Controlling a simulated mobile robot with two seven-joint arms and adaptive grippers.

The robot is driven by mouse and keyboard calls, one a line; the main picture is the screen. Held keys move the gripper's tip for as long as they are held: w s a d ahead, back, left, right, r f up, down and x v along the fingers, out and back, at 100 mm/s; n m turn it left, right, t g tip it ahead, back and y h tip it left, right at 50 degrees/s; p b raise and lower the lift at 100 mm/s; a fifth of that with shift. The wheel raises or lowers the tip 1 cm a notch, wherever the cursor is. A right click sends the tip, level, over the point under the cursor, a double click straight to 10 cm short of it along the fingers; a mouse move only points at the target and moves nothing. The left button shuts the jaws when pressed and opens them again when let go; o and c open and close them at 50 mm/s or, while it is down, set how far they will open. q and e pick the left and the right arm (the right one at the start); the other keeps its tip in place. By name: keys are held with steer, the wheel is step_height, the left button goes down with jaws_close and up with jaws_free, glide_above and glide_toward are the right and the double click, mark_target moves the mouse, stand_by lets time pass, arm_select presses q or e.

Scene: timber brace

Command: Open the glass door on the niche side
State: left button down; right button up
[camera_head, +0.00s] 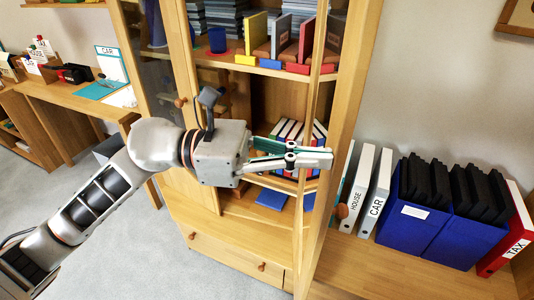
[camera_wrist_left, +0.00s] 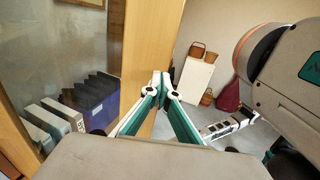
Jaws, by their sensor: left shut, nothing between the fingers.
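The glass door on the niche side (camera_head: 345,100) stands swung open, seen at a steep angle in the head view. Its round wooden knob (camera_head: 341,211) shows on its outer side. My left gripper (camera_head: 328,158) is shut and empty, with its fingertips at the inner side of the door. In the left wrist view the shut fingertips (camera_wrist_left: 161,80) are in front of the door's wooden frame (camera_wrist_left: 150,45), and its glass (camera_wrist_left: 60,60) fills the left. Whether they touch the frame I cannot tell. My right gripper is not in view.
The cabinet's other glass door, with a knob (camera_head: 181,102), is closed at left. Shelves hold books and a blue cup (camera_head: 217,40). In the niche at right stand white binders (camera_head: 374,190), blue boxes (camera_head: 412,208) and a red binder (camera_head: 508,232). A desk (camera_head: 75,88) is at far left.

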arm_select(q)
steer(key=d+p, duration=0.1)
steer(key=d, duration=0.5)
steer(key=shift+s+d+r, duration=0.1)
steer(key=shift+s+d, duration=0.05)
steer(key=shift+d, duration=0.05)
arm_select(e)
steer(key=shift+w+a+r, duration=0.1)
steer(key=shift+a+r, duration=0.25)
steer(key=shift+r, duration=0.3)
arm_select(q)
steer(key=shift+a, duration=0.15)
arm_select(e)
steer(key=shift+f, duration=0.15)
arm_select(q)
steer(key=b, duration=0.3)
glide_toward(345, 160)
steer(key=s, duration=0.1)
steer(key=s+a, duration=0.1)
steer(key=s, duration=0.1)
steer(key=shift+s+a+f, duration=0.2)
steer(key=shift+s+f, duration=0.05)
steer(key=shift+f, duration=0.15)
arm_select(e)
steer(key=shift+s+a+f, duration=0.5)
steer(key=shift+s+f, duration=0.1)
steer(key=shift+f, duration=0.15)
